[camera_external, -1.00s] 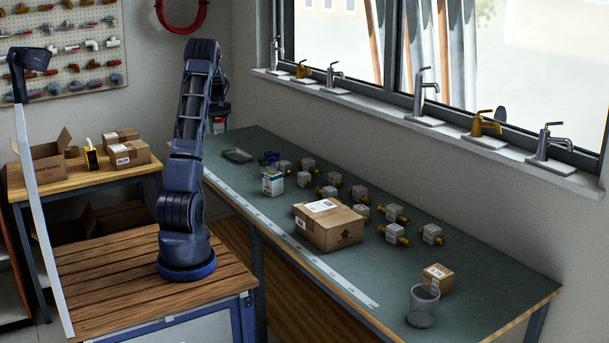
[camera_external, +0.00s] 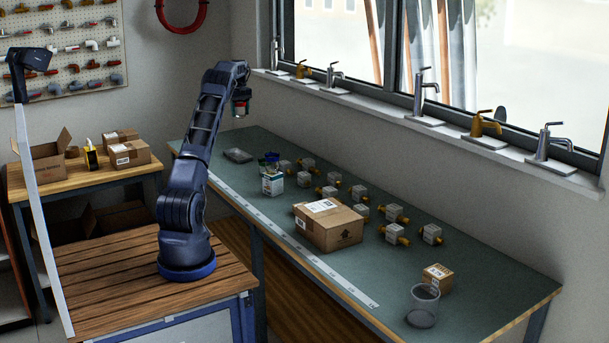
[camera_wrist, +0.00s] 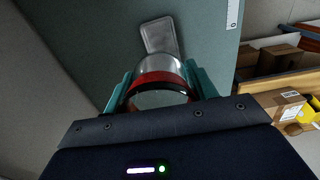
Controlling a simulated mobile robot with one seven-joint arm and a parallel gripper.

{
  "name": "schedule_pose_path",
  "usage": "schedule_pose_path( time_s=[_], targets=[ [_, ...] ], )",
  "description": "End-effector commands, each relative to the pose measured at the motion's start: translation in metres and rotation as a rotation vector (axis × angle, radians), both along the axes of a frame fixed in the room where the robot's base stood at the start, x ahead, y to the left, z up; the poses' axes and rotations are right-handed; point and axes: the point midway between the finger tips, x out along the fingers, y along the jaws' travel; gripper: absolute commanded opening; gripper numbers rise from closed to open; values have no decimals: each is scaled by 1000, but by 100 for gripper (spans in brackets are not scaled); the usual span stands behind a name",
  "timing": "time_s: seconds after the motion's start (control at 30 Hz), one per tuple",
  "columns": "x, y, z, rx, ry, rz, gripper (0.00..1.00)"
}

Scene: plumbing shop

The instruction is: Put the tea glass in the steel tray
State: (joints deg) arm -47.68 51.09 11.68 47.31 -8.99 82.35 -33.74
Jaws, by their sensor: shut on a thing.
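My gripper (camera_external: 240,108) is raised above the far end of the green workbench. In the wrist view its teal fingers (camera_wrist: 160,88) are shut on a clear tea glass (camera_wrist: 159,64) with a red band, one finger on each side. In the external view the glass is small and mostly hidden by my gripper, with only a bit of red showing. The steel tray (camera_external: 238,155) lies flat on the far end of the bench. In the wrist view the tray (camera_wrist: 168,24) appears just beyond the glass and looks empty where visible, its near end partly covered by the glass.
Beside the tray stand a small white box (camera_external: 273,184) and dark blue items. Several brass-ended valves and a large cardboard box (camera_external: 328,226) fill the bench middle. The window wall borders the bench.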

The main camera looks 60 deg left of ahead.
Motion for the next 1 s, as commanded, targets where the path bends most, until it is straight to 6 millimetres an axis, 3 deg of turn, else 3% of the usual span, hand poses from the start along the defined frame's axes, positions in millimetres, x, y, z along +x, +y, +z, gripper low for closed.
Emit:
schedule_pose_path(
  time_s=[0.17, 0.63, 1.0],
  targets=[
    [2, 0, -23, -3, 2, 0, 33],
    [1, 0, -122, -2, 2, 1, 33],
    [1, 0, -150, -1, 1, 0, 33]
  ],
)
